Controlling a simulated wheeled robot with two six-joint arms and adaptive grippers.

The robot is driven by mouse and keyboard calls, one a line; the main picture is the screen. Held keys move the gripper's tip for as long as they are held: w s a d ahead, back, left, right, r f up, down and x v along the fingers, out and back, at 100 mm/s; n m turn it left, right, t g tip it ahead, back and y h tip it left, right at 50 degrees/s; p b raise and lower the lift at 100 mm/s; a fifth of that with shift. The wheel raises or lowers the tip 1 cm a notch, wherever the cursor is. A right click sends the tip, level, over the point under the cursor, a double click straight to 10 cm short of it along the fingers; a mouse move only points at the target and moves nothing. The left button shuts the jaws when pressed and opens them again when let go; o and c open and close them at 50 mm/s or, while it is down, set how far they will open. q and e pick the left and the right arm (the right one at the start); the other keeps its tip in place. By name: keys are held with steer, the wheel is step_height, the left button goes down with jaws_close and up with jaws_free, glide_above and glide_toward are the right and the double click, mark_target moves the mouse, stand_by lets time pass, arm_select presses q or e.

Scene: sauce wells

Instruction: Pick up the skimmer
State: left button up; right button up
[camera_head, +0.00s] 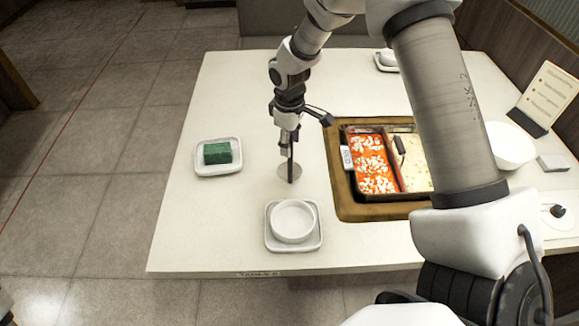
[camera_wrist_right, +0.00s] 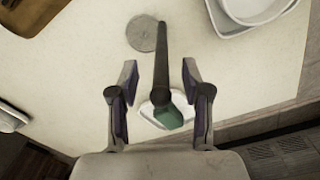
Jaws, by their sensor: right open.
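The skimmer stands with its round grey disc (camera_head: 290,171) low over the white table and its dark handle upright. In the right wrist view its disc (camera_wrist_right: 142,33) is at the top and its handle (camera_wrist_right: 162,60) runs down between the fingers. My right gripper (camera_head: 289,143) points down over the skimmer. Its two fingers (camera_wrist_right: 160,75) are open, one on each side of the handle, with a gap on both sides.
A white bowl (camera_head: 292,221) on a square dish stands nearer than the skimmer. A green block (camera_head: 217,152) on a white plate lies left. A brown-framed container (camera_head: 355,211) of red and pale food is close right. My right arm hides part of the right side.

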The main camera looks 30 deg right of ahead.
jaws_close()
